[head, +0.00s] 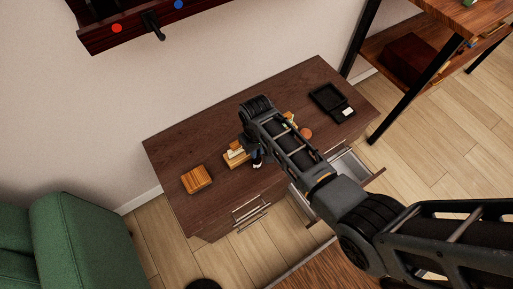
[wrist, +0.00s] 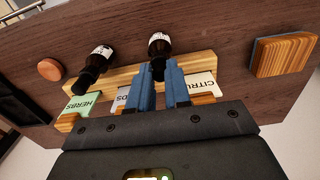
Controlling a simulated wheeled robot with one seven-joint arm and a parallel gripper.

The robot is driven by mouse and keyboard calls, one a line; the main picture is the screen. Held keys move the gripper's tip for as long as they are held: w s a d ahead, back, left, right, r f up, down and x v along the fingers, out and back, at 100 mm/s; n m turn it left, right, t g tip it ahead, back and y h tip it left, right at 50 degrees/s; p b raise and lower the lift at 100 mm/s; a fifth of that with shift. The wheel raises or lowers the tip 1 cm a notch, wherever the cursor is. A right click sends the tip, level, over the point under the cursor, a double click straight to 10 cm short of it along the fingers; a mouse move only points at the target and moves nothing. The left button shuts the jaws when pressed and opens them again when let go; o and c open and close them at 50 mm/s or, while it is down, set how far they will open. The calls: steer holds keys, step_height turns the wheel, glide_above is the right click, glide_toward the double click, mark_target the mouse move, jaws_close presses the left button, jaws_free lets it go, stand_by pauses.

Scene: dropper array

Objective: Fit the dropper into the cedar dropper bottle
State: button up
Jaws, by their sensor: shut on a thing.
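My gripper (wrist: 161,80) has blue fingers, shut on a dark narrow piece, seemingly the dropper (wrist: 158,72), mostly hidden between them. It lines up with the black end of a dark bottle (wrist: 158,46) with a white label. I cannot tell whether dropper and bottle are joined or only overlap in view. A second dark, white-labelled bottle (wrist: 101,53) with a black top is to the left, at the rack. Both bottle labels are too small to read, so I cannot tell which is cedar. In the head view my gripper (head: 256,158) is over the desk, partly hidden by my arm.
A wooden rack (wrist: 118,77) carries a green HERBS card (wrist: 82,104), a CITRUS card (wrist: 202,84) and a partly hidden card. A round wooden disc (wrist: 50,69) and a wooden block (wrist: 284,54) flank it. A black tray (head: 318,94) lies on the desk (head: 285,90); a drawer (head: 350,167) stands open.

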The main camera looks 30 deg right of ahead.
steer(key=o, duration=0.7)
steer(key=shift+r, duration=0.1)
steer(key=shift+r+p, duration=0.3)
steer(key=shift+r, duration=3.6)
